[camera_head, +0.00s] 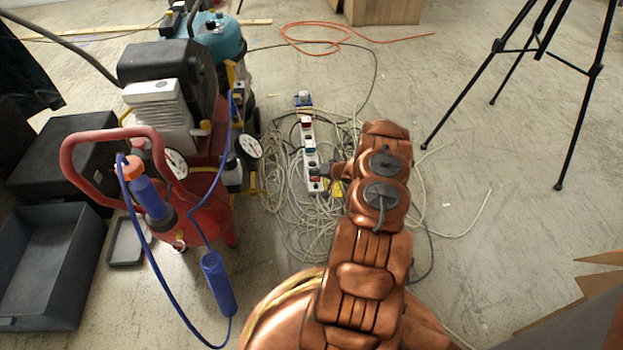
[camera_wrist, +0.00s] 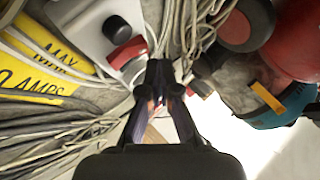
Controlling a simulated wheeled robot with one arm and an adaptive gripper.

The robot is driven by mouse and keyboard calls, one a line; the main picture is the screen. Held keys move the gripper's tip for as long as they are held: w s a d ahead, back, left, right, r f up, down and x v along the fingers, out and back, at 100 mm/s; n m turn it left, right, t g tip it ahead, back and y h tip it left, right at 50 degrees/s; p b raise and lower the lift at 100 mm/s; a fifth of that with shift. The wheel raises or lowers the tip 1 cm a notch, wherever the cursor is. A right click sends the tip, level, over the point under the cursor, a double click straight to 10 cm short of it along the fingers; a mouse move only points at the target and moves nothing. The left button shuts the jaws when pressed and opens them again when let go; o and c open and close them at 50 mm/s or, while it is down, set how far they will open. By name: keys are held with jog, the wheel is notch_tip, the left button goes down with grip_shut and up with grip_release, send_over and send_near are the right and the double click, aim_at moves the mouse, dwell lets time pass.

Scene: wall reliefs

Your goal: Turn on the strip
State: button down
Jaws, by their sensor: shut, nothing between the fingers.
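The white power strip (camera_head: 309,155) lies on the floor among coiled cables, with plugs along it. My gripper (camera_head: 323,170) is at its near end in the head view, close over the strip. In the wrist view the strip's white end (camera_wrist: 92,28) shows a red rocker switch (camera_wrist: 127,52) and a black round part (camera_wrist: 117,28). My gripper (camera_wrist: 160,80) is shut and empty, its fingertips just right of and below the red switch. I cannot tell whether the fingertips touch the strip. The rest of the strip is outside the wrist view.
Tangled cables (camera_head: 285,195) surround the strip. A red compressor (camera_head: 195,200) with a looped handle stands to the left. A yellow warning label (camera_wrist: 40,60) lies beside the strip. A black tripod (camera_head: 540,50) stands at the right, with open floor around it.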

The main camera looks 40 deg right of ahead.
aim_at(317, 179)
jog(key=shift+f, duration=0.1)
jog(key=shift+a+f, duration=0.1)
jog(key=shift+f, duration=0.2)
jog(key=shift+w+f, duration=0.1)
jog(key=shift+f, duration=0.3)
dwell(0.9)
jog(key=shift+r, duration=0.1)
jog(key=shift+r, duration=0.7)
jog(key=shift+r, duration=0.1)
jog(key=shift+s+d+r+p, duration=0.15)
jog(key=shift+r+p, duration=0.2)
jog(key=shift+r, duration=0.45)
jog(key=shift+s+d+r+p, duration=0.2)
jog(key=shift+r+p, duration=0.15)
jog(key=shift+r, duration=0.45)
jog(key=shift+s+d+r+p, duration=0.15)
jog(key=shift+r+p, duration=0.2)
jog(key=shift+r, duration=0.45)
